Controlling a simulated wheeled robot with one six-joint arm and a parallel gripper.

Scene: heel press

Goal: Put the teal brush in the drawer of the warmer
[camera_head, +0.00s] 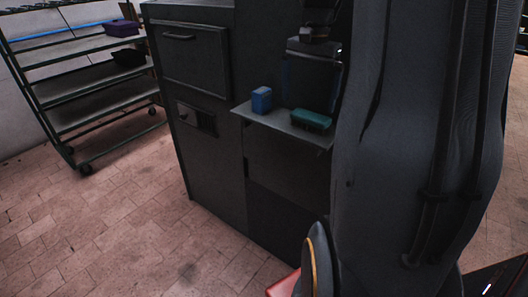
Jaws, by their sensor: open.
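The teal brush (311,120) lies on a small grey shelf (285,128) on the front of the dark machine, right of the picture's middle. It looks like a low teal block; its bristles cannot be made out. What I take for the warmer is the dark cabinet (215,180) left of the shelf. Its upper front panel (197,55) has a bar handle and looks shut. Below it is a smaller front (187,114) with a dark recess beside it; I cannot tell which is the drawer. My gripper is not in view.
A blue box (261,100) stands on the shelf, left of the brush. My own arm fills much of the right side and hides what is behind it. A wheeled rack (92,95) with a purple bin (122,28) stands at left. The tiled floor (110,220) in front is clear.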

